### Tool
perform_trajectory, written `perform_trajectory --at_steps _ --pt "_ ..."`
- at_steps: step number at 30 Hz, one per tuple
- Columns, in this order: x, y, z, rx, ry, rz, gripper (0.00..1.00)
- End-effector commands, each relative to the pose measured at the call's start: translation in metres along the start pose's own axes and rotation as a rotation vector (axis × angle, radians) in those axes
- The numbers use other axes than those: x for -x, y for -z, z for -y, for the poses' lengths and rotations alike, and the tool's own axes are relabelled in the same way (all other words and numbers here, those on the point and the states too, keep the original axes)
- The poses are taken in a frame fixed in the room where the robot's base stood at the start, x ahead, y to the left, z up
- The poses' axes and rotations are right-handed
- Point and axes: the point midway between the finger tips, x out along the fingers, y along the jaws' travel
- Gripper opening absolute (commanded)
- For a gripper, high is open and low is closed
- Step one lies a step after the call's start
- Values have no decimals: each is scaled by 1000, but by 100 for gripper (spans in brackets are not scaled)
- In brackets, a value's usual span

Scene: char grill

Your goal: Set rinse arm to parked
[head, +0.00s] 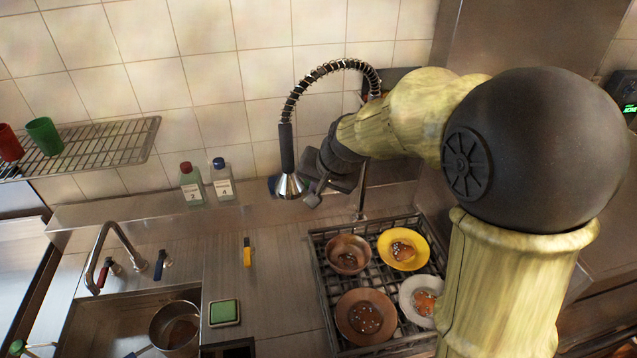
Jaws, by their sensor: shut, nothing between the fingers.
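The rinse arm is a black coiled spring hose (327,72) that arches over to a dark handle (286,148) with a silver spray head (290,185) hanging down. It hangs left of the grill rack, over the steel counter. My gripper (313,198) is at the end of my arm, right beside the spray head on its right. The fingers are shut and hold nothing. I cannot tell whether they touch the spray head. My arm hides part of the hose's right side and its mount.
Several bowls and plates of food sit on the black grate (318,262) below my gripper. Two bottles (192,184) stand on the back ledge. A sink (95,325) with a tap (108,245) and a pot (176,325) is at lower left. A wire shelf (105,140) hangs upper left.

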Motion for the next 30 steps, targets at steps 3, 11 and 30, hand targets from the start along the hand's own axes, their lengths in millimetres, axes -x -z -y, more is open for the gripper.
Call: perform_trajectory --at_steps 3,11,30 --pt "18 -2 2 0 1 -5 0" --pt "37 -4 4 -2 -2 -1 0" --pt "21 -28 -40 36 -72 20 0"
